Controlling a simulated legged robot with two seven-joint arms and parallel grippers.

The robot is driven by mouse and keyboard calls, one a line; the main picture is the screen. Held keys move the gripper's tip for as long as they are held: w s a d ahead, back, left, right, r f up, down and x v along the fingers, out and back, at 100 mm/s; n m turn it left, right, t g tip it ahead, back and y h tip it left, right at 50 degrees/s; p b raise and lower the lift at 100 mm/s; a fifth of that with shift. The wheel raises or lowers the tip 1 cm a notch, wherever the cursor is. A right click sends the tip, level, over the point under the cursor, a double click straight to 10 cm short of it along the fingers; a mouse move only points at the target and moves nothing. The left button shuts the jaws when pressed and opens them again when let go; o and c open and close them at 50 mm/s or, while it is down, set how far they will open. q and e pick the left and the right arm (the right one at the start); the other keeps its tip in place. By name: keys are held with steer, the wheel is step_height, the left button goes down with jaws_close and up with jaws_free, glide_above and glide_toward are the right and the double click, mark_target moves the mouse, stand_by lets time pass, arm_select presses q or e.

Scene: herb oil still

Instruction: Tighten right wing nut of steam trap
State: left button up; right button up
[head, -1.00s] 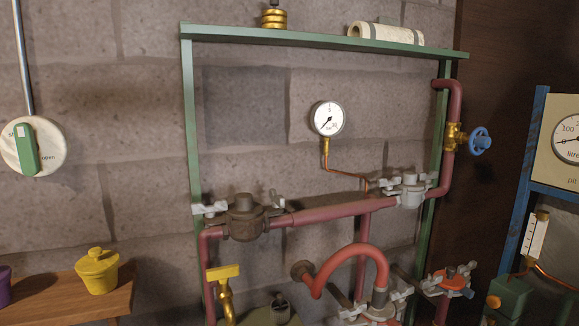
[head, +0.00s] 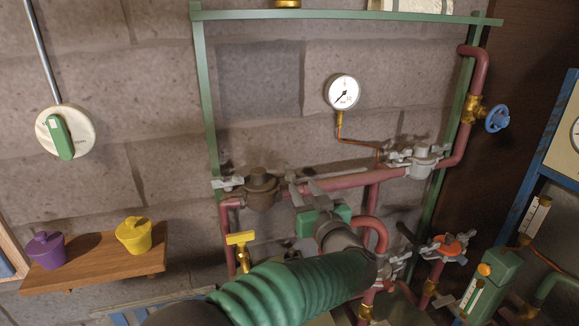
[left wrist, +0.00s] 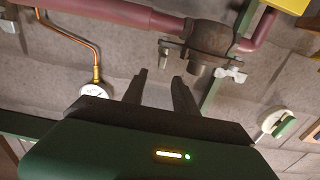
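A dark brown cast body (head: 261,190), which looks like the steam trap, sits in the red pipe line. Its left wing nut (head: 228,183) is in plain view; its right side is close to my gripper. The left wrist view shows the body (left wrist: 212,38) upside down, with one wing nut (left wrist: 170,50) on its left and another (left wrist: 232,74) on its right. My left gripper (head: 303,184) is open and empty, in front of the pipe just right of the body. Its fingers (left wrist: 159,76) point toward the body, apart from both nuts. My right gripper is out of view.
A grey body (head: 422,163) with wing nuts is further right on the pipe. A pressure gauge (head: 342,92) on a thin copper tube is above. A yellow tap (head: 241,240) is below. A wooden shelf (head: 100,266) holds purple and yellow pots.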

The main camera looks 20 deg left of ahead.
mark_target(289, 167)
arm_select(q)
steer(key=p+x, duration=0.1)
steer(key=x, duration=1.1)
steer(key=shift+s+a, duration=0.15)
steer(key=shift+d, duration=0.25)
steer(key=shift+c, duration=0.2)
steer(key=shift+d, duration=0.1)
steer(key=shift+c, duration=1.2)
steer(key=shift+s, duration=0.1)
jaws_close()
steer(key=shift+a, duration=0.2)
